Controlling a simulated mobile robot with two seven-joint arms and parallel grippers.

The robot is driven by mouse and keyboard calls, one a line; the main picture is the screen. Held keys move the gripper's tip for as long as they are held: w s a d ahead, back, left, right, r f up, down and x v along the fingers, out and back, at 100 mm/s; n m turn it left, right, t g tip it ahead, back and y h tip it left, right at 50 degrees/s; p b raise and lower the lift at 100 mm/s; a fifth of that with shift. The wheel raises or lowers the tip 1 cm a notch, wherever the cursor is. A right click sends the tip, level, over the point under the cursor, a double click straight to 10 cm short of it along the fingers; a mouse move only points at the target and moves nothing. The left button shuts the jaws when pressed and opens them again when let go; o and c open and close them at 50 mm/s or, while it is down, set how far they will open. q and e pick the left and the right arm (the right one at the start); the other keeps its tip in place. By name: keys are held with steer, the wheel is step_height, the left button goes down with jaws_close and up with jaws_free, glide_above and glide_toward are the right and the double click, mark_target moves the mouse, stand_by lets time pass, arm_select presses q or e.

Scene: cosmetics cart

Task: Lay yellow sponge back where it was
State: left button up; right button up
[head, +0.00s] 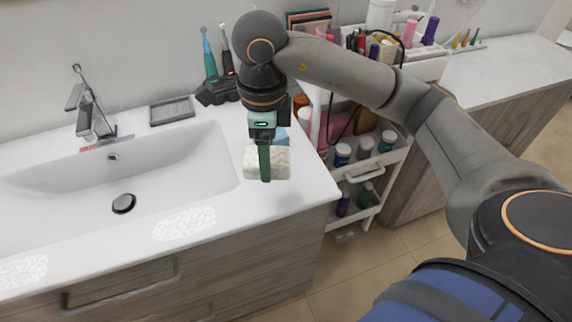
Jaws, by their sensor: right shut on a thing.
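My right gripper (265,178) points down over the counter to the right of the sink. It is shut on a pale cream-yellow block, which I take to be the yellow sponge (281,164). One green finger crosses in front of the sponge and hides its middle. The sponge is at or just above the white countertop; I cannot tell whether it touches. A light blue thing (282,136) shows just behind it, partly hidden by the gripper. My left gripper is not in view.
The sink basin (60,178) lies left, with a faucet (91,108). A dark soap dish (172,111) and toothbrushes (209,58) in a dark holder stand behind. White speckled patches (185,223) lie along the front counter. A cart with bottles (342,154) stands right of the counter.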

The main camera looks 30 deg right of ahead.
mark_target(283, 157)
steer(key=d+f, duration=0.1)
steer(key=w+d+f, duration=0.1)
steer(key=d+f, duration=0.1)
steer(key=w+d+f, duration=0.1)
steer(key=f, duration=0.1)
steer(key=shift+d+f, duration=0.2)
steer(key=shift+d, duration=0.2)
steer(key=f, duration=0.3)
steer(key=shift+w+d+f, duration=0.2)
steer(key=shift+d+f, duration=0.15)
steer(key=shift+f, duration=0.15)
steer(key=shift+f, duration=0.1)
steer(key=shift+f, duration=0.15)
steer(key=o, duration=1.2)
step_height(283, 157, up, 13)
steer(key=shift+f+p, duration=0.2)
steer(key=shift+p, duration=0.15)
